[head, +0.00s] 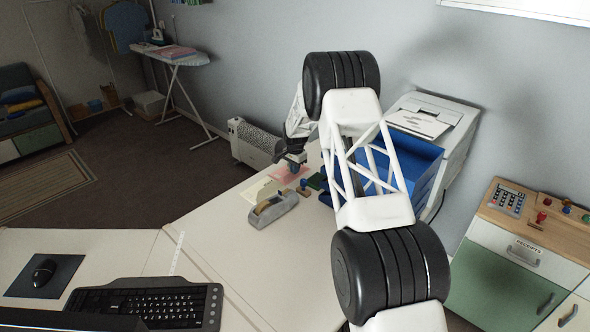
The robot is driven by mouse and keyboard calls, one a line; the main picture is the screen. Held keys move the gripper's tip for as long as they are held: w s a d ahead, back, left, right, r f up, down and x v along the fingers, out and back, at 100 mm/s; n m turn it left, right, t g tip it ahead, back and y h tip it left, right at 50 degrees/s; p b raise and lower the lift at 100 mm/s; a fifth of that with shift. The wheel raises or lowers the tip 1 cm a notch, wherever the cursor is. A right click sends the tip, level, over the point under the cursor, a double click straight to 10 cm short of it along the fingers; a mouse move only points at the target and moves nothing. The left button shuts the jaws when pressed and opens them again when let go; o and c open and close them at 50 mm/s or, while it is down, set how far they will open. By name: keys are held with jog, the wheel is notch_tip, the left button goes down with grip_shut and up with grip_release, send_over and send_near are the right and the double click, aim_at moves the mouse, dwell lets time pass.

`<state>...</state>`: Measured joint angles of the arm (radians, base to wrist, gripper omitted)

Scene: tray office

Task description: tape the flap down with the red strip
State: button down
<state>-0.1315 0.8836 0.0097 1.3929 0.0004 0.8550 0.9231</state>
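A pale cream paper item (258,191), possibly the envelope with the flap, lies flat on the desk behind the tape dispenser. A pinkish-red flat piece (287,174) lies just behind and to the right of it. It is too small to tell whether this is the red strip. A grey tape dispenser (272,209) with a tan roll stands in front of both. My gripper (294,165) is low over the desk near the pinkish-red piece, partly hidden by my arm. I cannot see its fingers clearly or whether they hold anything.
A small blue-topped stamp (303,185) stands right of the cream paper. Blue trays (410,158) and a white printer (440,120) are at the right behind my arm. A keyboard (150,302) and mouse (45,270) are at front left. The desk between is clear.

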jog(key=shift+f, duration=0.25)
dwell(0.4)
jog(key=c, duration=1.3)
grip_release()
jog(key=shift+r, duration=0.15)
jog(key=shift+r, duration=3.75)
jog(key=shift+r, duration=0.1)
